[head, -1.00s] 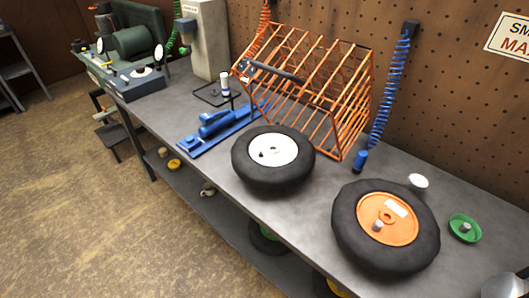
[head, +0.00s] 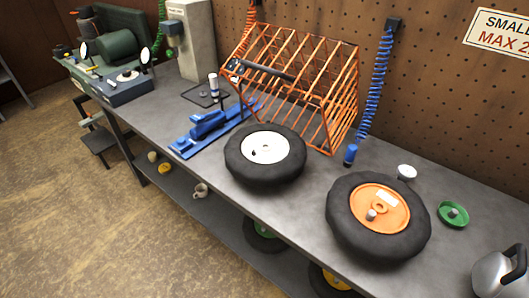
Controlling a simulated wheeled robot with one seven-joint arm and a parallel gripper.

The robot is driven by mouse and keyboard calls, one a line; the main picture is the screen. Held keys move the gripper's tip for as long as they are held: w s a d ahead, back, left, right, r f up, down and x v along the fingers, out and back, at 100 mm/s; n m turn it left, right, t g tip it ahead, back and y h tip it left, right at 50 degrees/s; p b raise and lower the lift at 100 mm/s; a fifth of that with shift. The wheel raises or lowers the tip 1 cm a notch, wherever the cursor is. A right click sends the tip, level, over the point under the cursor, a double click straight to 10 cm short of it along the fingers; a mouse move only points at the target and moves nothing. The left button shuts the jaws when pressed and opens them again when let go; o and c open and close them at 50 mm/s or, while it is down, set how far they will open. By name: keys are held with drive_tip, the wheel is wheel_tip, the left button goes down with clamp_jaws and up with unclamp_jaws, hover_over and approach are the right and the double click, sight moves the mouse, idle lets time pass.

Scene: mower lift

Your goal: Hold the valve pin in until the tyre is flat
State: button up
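Two tyres lie flat on the grey bench in the head view. One tyre (head: 239,169) has a white hub (head: 272,146) with a small dark spot on it, perhaps its valve. The other tyre (head: 347,234) has an orange hub (head: 378,203) with a pale label and a small grey stub (head: 371,215), perhaps a valve cap. The valve pins are too small to make out. Both tyres look full and rounded. My gripper is not in view.
An orange wire cage (head: 300,75) stands behind the tyres. A blue tool (head: 208,125) lies left, and a blue coiled hose (head: 376,85) hangs at the pegboard. A green dish (head: 453,214), white round item (head: 407,172) and grey handled object (head: 497,272) are on the right.

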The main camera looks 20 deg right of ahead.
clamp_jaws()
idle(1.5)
